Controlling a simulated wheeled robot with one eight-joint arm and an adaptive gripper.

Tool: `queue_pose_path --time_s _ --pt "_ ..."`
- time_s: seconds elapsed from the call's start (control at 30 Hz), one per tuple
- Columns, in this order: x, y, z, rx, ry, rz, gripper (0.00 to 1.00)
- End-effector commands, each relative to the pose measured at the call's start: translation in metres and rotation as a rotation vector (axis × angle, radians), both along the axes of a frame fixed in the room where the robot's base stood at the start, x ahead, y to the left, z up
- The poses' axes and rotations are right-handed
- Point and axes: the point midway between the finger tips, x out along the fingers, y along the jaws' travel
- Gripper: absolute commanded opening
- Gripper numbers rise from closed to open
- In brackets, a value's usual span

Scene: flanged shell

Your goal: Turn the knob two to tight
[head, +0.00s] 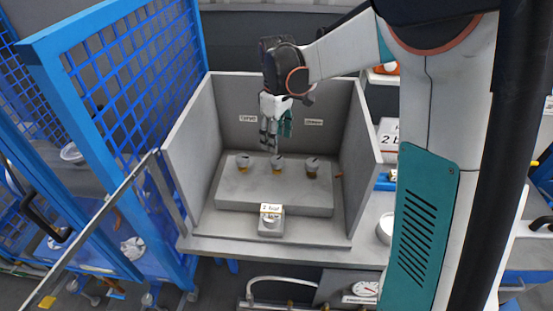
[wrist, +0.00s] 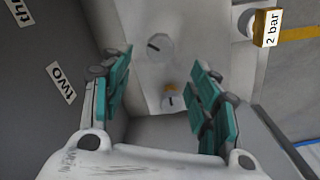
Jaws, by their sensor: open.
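Three small grey knobs with dark marks and yellowish patches stand in a row on a raised grey block. The middle knob (head: 278,163) lies just below my gripper (head: 273,143) in the head view. In the wrist view, a round grey knob (wrist: 168,102) with a dark line shows between the spread teal fingers of my gripper (wrist: 163,98). The fingers look apart from it and hold nothing. A label reading "two" (wrist: 61,84) is on the back wall to the left in the wrist view; my gripper seems to hide it in the head view.
The left knob (head: 243,160) and right knob (head: 312,166) stand close on either side. Grey walls (head: 190,150) enclose the block at the left, right and back. A blue mesh fence (head: 130,50) is to the left.

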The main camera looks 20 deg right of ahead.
Motion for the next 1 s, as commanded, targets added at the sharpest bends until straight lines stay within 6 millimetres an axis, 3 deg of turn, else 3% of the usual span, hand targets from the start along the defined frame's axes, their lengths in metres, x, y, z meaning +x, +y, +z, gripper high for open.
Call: queue_pose_path --time_s 0.03,0.2,0.4,0.87,1.0 --pt "0.0 0.0 -0.014 0.0 0.0 0.0 0.55" --pt "0.0 0.0 -0.047 0.0 0.0 0.0 0.55" --pt "0.0 0.0 -0.073 0.0 0.0 -0.001 0.55" --pt "0.0 0.0 -0.084 0.0 0.0 -0.001 0.55" --pt "0.0 0.0 -0.084 0.0 0.0 -0.001 0.28"
